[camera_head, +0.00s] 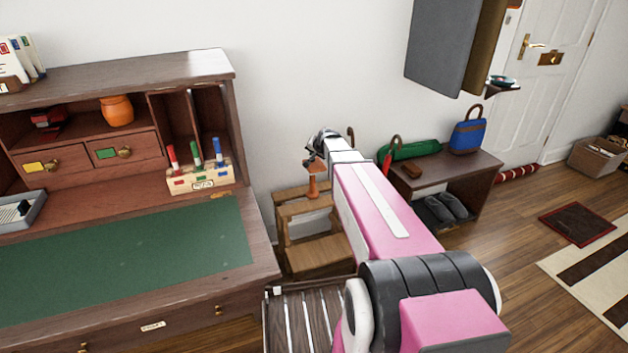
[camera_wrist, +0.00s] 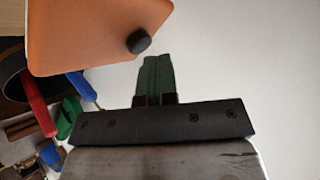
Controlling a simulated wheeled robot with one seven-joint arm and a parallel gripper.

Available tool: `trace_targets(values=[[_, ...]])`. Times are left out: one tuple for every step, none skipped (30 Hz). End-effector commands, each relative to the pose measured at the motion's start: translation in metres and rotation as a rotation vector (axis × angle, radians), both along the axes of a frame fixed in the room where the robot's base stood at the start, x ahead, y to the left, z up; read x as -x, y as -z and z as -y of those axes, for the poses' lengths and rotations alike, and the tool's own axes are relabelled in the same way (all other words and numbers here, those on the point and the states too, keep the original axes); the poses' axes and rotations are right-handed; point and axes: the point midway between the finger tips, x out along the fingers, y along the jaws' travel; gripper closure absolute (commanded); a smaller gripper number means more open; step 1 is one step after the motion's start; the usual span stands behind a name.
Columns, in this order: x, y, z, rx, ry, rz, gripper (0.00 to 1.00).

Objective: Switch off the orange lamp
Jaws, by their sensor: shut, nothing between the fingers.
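The orange lamp (camera_wrist: 85,35) fills the upper left of the wrist view, cut off by the frame edge. A small black knob (camera_wrist: 139,41) sticks out from its lower right corner. My gripper (camera_wrist: 156,60) is shut and empty, its green fingertips just below and right of the knob; I cannot tell whether they touch. In the head view a small orange-brown piece of what seems to be the lamp (camera_head: 313,186) shows beside the end of my arm, above a wooden step stool. My arm's end hides part of that spot, and the fingers are not clear there.
A wooden desk (camera_head: 120,250) with a green top stands on the left. A wooden step stool (camera_head: 315,255) stands beside it. A low bench (camera_head: 470,170) with bags and shoes is behind my arm. White wall (camera_wrist: 250,60) fills the wrist view's right side.

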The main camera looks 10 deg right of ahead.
Motion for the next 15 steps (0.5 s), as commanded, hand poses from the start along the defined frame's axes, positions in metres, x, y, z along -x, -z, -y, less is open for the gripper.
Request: trace_targets(values=[[0.000, 0.000, 0.000, 0.000, 0.000, 0.000, 1.00], [0.000, 0.000, 0.000, 0.000, 0.000, 0.000, 1.00], [0.000, 0.000, 0.000, 0.000, 0.000, 0.000, 1.00], [0.000, 0.000, 0.000, 0.000, 0.000, 0.000, 1.00], [0.000, 0.000, 0.000, 0.000, 0.000, 0.000, 1.00], [0.000, 0.000, 0.000, 0.000, 0.000, 0.000, 1.00], [0.000, 0.000, 0.000, 0.000, 0.000, 0.000, 1.00], [0.000, -0.001, 0.000, 0.000, 0.000, 0.000, 1.00], [0.000, -0.002, 0.000, 0.000, 0.000, 0.000, 1.00], [0.000, -0.004, 0.000, 0.000, 0.000, 0.000, 1.00], [0.000, -0.005, 0.000, 0.000, 0.000, 0.000, 1.00], [0.000, -0.008, 0.000, 0.000, 0.001, 0.001, 1.00], [0.000, -0.010, 0.000, 0.000, 0.001, 0.001, 1.00], [0.000, -0.013, 0.000, 0.001, 0.000, 0.001, 1.00], [0.000, -0.016, 0.000, 0.000, 0.000, 0.001, 1.00]])
